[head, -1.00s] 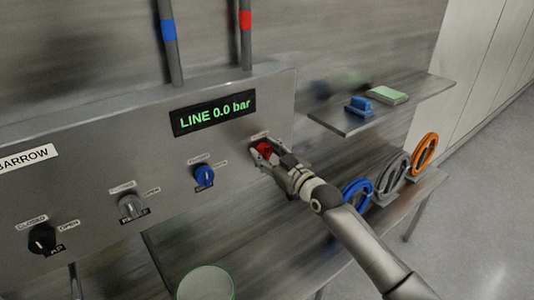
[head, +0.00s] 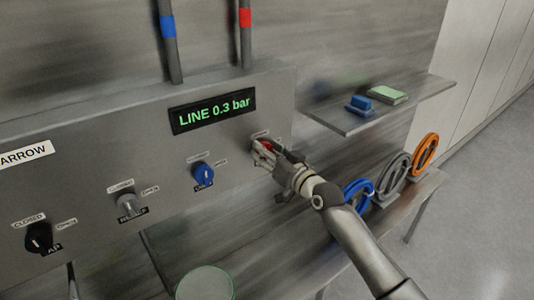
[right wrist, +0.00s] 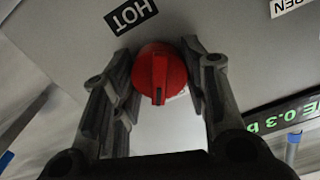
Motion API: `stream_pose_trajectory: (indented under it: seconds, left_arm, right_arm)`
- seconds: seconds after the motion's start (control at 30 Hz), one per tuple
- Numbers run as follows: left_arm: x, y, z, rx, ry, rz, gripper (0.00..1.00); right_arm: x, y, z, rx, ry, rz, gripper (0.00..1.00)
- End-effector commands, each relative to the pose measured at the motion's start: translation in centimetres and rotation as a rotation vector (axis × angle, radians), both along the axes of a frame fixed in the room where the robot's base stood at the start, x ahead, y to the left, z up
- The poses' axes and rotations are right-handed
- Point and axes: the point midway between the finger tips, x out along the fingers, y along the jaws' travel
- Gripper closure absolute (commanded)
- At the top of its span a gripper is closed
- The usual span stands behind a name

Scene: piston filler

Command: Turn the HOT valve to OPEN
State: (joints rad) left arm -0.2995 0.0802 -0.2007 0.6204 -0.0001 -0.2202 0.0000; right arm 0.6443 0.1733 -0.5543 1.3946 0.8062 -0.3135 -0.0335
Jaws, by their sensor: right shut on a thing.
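The red HOT valve knob (right wrist: 160,75) is on the grey panel, with its HOT label (right wrist: 131,13) at the upper left of the right wrist view. In the head view the red knob (head: 266,146) is mostly hidden by my right gripper (head: 264,153). In the right wrist view my right gripper (right wrist: 157,85) has a finger on each side of the knob and is shut on it. The OPEN label (right wrist: 288,5) shows partly at the top right of that view. The line display (head: 212,111) reads LINE 0.3 bar. My left gripper is not in view.
A blue knob (head: 203,174), a grey knob (head: 128,204) and a black knob (head: 39,237) sit further left on the panel. A shelf (head: 340,122) with a blue object (head: 360,105) and a green-topped block (head: 387,95) is at the right. Coiled hoses (head: 393,174) stand below it.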

Motion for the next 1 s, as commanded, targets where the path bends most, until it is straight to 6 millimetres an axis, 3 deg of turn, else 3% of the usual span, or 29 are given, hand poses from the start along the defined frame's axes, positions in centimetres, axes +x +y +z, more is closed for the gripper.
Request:
stream_pose_trajectory:
  seconds: [1.0]
  left_arm:
    - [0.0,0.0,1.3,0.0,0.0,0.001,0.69]
  right_arm:
    - [0.0,0.0,-0.2,0.726,0.531,0.001,0.83]
